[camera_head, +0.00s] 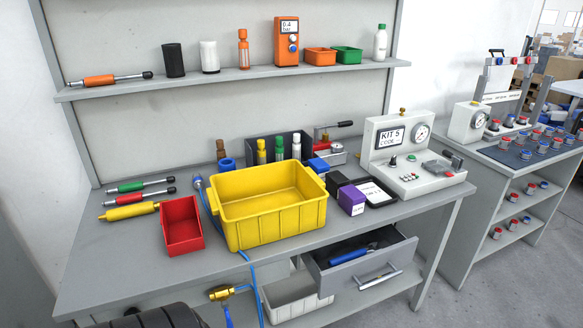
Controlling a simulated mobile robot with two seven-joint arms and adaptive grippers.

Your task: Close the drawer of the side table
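The grey drawer (345,276) under the right part of the workbench (130,262) is pulled out toward me. Its front panel carries a silver bar handle (380,278). A blue-handled tool (352,256) lies inside the drawer. Neither of my grippers can be made out in the head view.
A yellow bin (270,222) and a red bin (182,232) stand on the bench. A blue hose (254,278) hangs over the front edge, left of the drawer. A pale crate (290,300) sits below. Floor right of the bench is clear. A dark rounded shape at bottom left is unclear.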

